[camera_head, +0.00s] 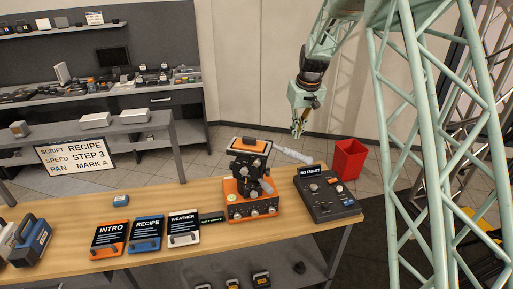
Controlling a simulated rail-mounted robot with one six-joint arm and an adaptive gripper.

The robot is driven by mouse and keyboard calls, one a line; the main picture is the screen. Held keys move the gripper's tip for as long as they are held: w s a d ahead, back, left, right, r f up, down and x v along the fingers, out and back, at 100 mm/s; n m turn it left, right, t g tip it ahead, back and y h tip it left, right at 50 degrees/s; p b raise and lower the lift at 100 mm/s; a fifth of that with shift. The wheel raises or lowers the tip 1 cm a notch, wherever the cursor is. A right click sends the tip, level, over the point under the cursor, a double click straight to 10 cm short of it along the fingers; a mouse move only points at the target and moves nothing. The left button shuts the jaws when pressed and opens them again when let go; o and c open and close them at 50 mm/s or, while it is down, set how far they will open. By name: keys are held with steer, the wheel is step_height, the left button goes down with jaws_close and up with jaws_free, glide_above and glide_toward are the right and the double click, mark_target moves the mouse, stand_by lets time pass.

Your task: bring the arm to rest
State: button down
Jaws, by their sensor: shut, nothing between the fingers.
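My gripper (298,128) hangs at the end of my pale green truss arm, right of the picture's middle. It points down and is shut and empty, in the air above and behind the wooden table (160,200). It appears apart from everything on the table. The table's right end holds an orange device with a dark camera-like head (249,186) and a dark control box labelled "NO TABLET" (327,194).
Cards labelled INTRO (108,237), RECIPE (146,232) and WEATHER (184,227) lie on the table. A red bin (349,159) stands behind the control box. A sign (74,156) and shelves with equipment are at the left. The air around my gripper looks clear.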

stand_by(0.4)
steer(key=s+a+r+b, duration=0.1)
steer(key=s+r+b, duration=0.1)
steer(key=s+r, duration=0.6)
steer(key=s+a+r+b, duration=0.1)
steer(key=s+r, duration=0.4)
steer(key=s, duration=0.8)
steer(key=s+a+r+b, duration=0.1)
steer(key=s+r+b, duration=0.1)
steer(key=s+r, duration=0.6)
steer(key=s+f+m+b, duration=0.1)
steer(key=s+f+b, duration=0.1)
steer(key=s, duration=1.7)
steer(key=s+f+t+b, duration=0.1)
steer(key=s+f, duration=0.4)
steer(key=s, duration=1.4)
steer(key=shift+a+m+b, duration=0.25)
steer(key=shift+m+b, duration=0.15)
steer(key=shift+b, duration=0.05)
steer(key=shift+w+a, duration=0.1)
